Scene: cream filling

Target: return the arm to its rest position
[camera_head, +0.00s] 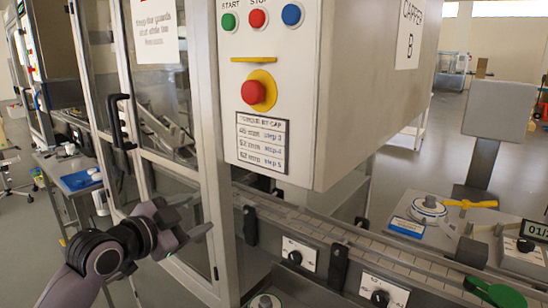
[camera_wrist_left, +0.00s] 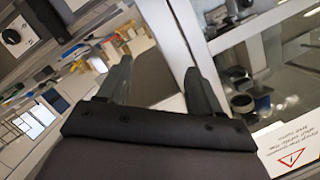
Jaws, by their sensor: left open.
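My left arm (camera_head: 100,262) comes in from the lower left in the head view. Its gripper (camera_head: 198,214) is in front of the guard door of the machine, left of the control box, and points to the right. In the left wrist view the two fingers of the left gripper (camera_wrist_left: 157,74) stand apart with nothing between them. I cannot tell from these frames how far the fingers are from the door. My right arm and gripper are not in view.
A control box (camera_head: 262,90) with start, stop and red emergency buttons hangs above a conveyor (camera_head: 330,232). A framed guard door (camera_head: 165,120) with a black handle (camera_head: 119,122) stands at the left. A blue tray (camera_head: 80,180) sits on a side table. Open floor lies at the back right.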

